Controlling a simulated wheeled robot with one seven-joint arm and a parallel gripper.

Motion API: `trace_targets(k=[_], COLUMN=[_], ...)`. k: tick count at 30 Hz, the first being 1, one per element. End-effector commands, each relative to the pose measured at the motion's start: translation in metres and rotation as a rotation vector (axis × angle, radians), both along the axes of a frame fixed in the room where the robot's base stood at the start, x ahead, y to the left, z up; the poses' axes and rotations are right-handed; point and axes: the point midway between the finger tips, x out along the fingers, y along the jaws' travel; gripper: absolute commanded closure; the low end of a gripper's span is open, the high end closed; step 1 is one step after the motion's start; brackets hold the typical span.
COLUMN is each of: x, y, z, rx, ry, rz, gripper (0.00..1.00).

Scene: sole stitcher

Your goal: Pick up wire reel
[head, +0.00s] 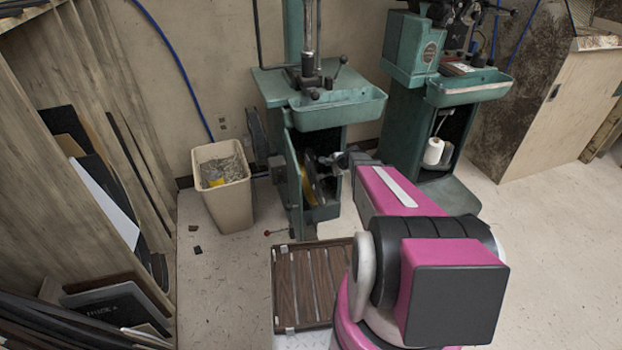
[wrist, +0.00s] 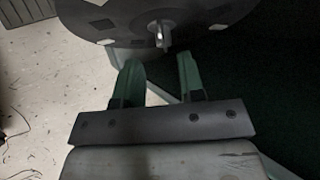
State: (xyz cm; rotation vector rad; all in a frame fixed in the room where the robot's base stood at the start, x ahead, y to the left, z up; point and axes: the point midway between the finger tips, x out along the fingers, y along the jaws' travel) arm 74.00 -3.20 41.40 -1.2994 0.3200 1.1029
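A large dark round disc with pale patches and a shiny hub pin, which looks like the wire reel (wrist: 105,22), fills the top of the wrist view. In the head view, a dark and yellow round part, probably the same reel (head: 311,184), shows inside the open lower cabinet of the left green machine (head: 295,215). My gripper (wrist: 158,62) has its two green-tinted fingers apart, with nothing between them. Its fingertips are close to the reel's near edge; I cannot tell if they touch. In the head view my arm hides part of the cabinet opening and the fingertips.
A beige waste bin (head: 233,203) stands left of the machine. A brown slatted platform (head: 300,285) lies on the floor in front. A second green machine (head: 398,105) with a white spool (head: 433,151) stands to the right. Panels lean at left. Floor at far right is clear.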

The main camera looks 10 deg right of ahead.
Motion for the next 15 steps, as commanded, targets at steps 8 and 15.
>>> trace_targets(k=[8, 15], x=[0.020, 0.029], y=[0.017, 0.023], z=[-0.029, -0.043], rx=[-0.002, -0.002], ry=[-0.001, 0.000], rz=[0.003, 0.003], gripper=[0.64, 0.64])
